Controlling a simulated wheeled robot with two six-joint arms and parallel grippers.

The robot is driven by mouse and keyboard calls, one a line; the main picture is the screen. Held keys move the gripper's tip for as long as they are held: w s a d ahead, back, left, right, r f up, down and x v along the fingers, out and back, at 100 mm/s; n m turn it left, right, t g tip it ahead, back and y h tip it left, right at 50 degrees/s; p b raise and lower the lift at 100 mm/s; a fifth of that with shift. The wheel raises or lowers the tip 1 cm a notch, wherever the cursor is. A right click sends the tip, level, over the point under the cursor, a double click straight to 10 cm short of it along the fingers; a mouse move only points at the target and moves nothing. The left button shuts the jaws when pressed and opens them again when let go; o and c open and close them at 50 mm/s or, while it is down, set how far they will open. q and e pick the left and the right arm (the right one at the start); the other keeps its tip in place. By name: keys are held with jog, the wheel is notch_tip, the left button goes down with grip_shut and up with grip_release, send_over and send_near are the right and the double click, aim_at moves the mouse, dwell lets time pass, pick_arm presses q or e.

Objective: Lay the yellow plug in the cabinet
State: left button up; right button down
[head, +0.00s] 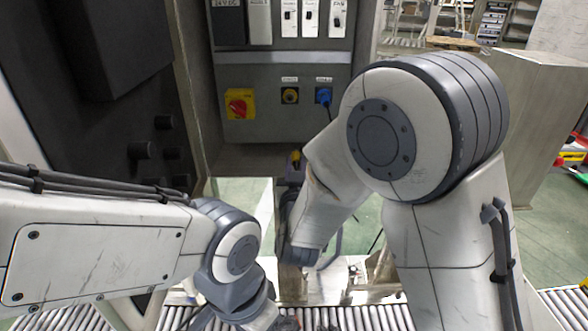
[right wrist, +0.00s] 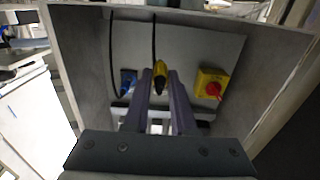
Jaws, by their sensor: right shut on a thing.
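The open grey cabinet (head: 348,146) stands ahead, with a panel of switches and sockets inside. My right gripper (head: 294,168) is in front of the lower part of the cabinet, below the panel. It is shut on the yellow plug (head: 295,156), whose tip shows above the fingers. In the right wrist view the yellow plug (right wrist: 160,78) sits between the two fingertips of my right gripper (right wrist: 160,88), pointing toward the cabinet. My left arm reaches in low at the left; its fingers are below the frame.
The dark open cabinet door (head: 95,100) stands at the left. A roller conveyor (head: 365,318) runs along the bottom.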

jog(key=shift+w+f+b, duration=0.8)
jog(key=shift+w+f, duration=0.15)
jog(key=shift+w, duration=0.8)
jog(key=shift+w+f+b, duration=0.8)
jog(key=shift+w+f, duration=0.1)
jog(key=shift+w, duration=0.85)
jog(key=shift+w+f+b, duration=0.8)
jog(key=shift+w+f, duration=0.15)
jog(key=shift+w, duration=0.8)
jog(key=c, duration=0.7)
grip_release()
jog(key=shift+o, duration=0.2)
jog(key=shift+s, duration=0.1)
jog(key=s+b, duration=0.1)
jog(key=s, duration=0.9)
jog(key=shift+s+b, duration=0.15)
jog(key=shift+b, duration=0.2)
